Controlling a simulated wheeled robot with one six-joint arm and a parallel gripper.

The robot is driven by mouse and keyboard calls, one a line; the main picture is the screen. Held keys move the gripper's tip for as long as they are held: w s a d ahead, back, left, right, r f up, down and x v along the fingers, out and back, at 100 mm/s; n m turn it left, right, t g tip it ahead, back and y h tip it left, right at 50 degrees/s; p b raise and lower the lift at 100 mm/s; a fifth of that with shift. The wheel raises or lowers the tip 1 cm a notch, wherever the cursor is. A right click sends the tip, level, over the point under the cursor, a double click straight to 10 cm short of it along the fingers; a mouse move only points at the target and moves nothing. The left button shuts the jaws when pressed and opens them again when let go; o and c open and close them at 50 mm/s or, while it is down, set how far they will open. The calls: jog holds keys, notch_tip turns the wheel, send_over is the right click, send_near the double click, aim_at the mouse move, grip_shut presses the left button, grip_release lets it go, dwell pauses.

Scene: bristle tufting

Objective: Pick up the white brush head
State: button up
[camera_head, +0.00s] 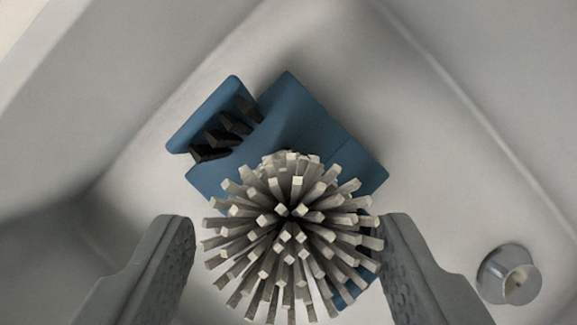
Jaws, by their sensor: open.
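The white brush head (290,235) shows as a round burst of pale, square-tipped bristles at the lower middle. My gripper (286,245) is open, with one grey textured finger on each side of the brush head. The right finger is very close to the outer bristles; I cannot tell if it touches them. A small gap shows at the left finger. The base of the brush head is hidden under its bristles.
A blue block-like object (300,115) lies behind and partly under the brush head, with dark bristles (225,130) at its left. All sit in a pale basin (420,130) with sloping walls. A round metal fitting (510,275) is at the lower right. The basin floor at upper right is clear.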

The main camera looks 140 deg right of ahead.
aim_at(289, 166)
jog(key=x, duration=0.5)
jog(key=shift+w+r, duration=0.1)
jog(key=shift+w, duration=0.05)
jog(key=c, duration=1.1)
